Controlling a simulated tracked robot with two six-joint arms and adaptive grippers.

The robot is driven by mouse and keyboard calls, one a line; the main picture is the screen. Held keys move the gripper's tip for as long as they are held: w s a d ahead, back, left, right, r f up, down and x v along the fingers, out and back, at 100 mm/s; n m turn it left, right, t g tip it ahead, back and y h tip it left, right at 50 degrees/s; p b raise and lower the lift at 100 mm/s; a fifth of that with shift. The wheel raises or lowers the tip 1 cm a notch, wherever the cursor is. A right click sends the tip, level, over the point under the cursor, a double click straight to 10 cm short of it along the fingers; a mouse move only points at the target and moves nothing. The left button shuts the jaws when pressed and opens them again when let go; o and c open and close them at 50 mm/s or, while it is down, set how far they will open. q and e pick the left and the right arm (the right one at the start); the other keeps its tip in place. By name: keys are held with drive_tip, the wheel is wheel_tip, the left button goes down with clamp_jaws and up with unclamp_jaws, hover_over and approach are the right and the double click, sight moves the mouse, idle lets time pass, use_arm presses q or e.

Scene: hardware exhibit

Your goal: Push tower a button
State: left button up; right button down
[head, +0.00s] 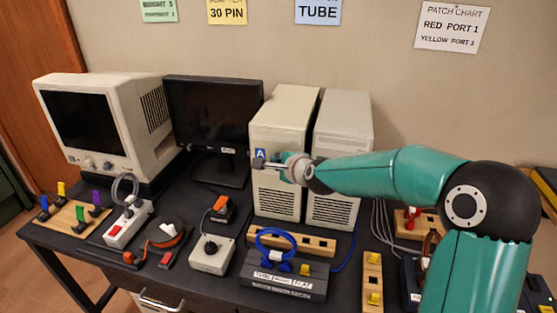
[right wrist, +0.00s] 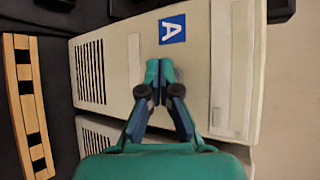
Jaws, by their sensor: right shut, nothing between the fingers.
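Tower A (head: 283,107) is a beige computer tower with a blue A label (head: 260,153), standing upright at the back middle of the desk. It fills much of the right wrist view (right wrist: 228,55), where the label (right wrist: 172,29) shows just above my fingertips. My right gripper (head: 259,164) is shut and empty, its fingertips at the tower's front just below the label. The right wrist view shows the two fingertips (right wrist: 159,70) together over the front panel. I cannot tell whether they touch it. I cannot make out the button; the fingers may hide it. My left gripper is not in view.
A second beige tower (head: 343,110) stands close on the right. A black monitor (head: 210,112) and an old beige computer (head: 108,125) stand to the left. Blue cable (head: 272,245), a grey button box (head: 212,255) and switches crowd the desk's front.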

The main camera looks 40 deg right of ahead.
drive_tip(key=shift+w+d, duration=0.1)
idle(0.4)
drive_tip(key=shift+s+a, duration=0.45)
idle(0.4)
drive_tip(key=s+a+p, duration=0.1)
drive_tip(key=s+a, duration=0.3)
drive_tip(key=shift+a, duration=0.3)
drive_tip(key=shift+w+r, duration=0.1)
drive_tip(key=shift+r, duration=0.05)
idle(0.4)
